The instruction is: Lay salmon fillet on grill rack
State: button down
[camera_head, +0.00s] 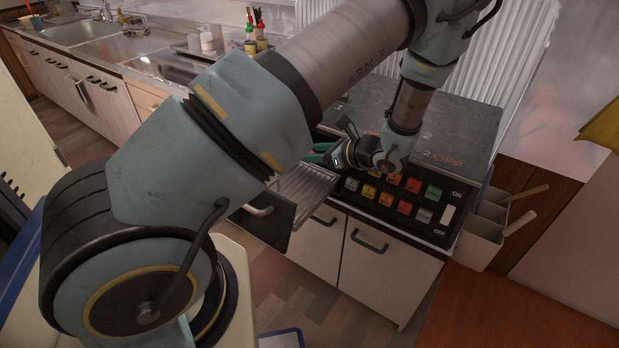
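A metal grill rack (306,187) with parallel bars sits on a pulled-out drawer below the counter, left of the button panel. My arm crosses the picture from the lower left and bends down over the counter. My gripper (322,152) is small in view, just above the rear end of the rack. Teal parts show at its tip, partly behind my arm. Whether the fingers are open or shut is not clear. I cannot make out a salmon fillet, either in the gripper or on the rack. My arm hides part of the rack's left side.
A black panel with coloured buttons (405,207) lies right of the rack, before a dark flat top (462,130). Bins (487,222) hang at the counter's right end. A sink (75,32) and bottles (207,40) are at the back. A reddish-brown surface (510,310) fills the lower right.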

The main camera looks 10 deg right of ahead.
aim_at(309, 182)
jog(key=shift+f+p, duration=0.55)
jog(key=shift+f, duration=3.35)
jog(key=shift+f, duration=0.2)
jog(key=shift+c, duration=1.7)
grip_release()
jog(key=shift+r, duration=0.1)
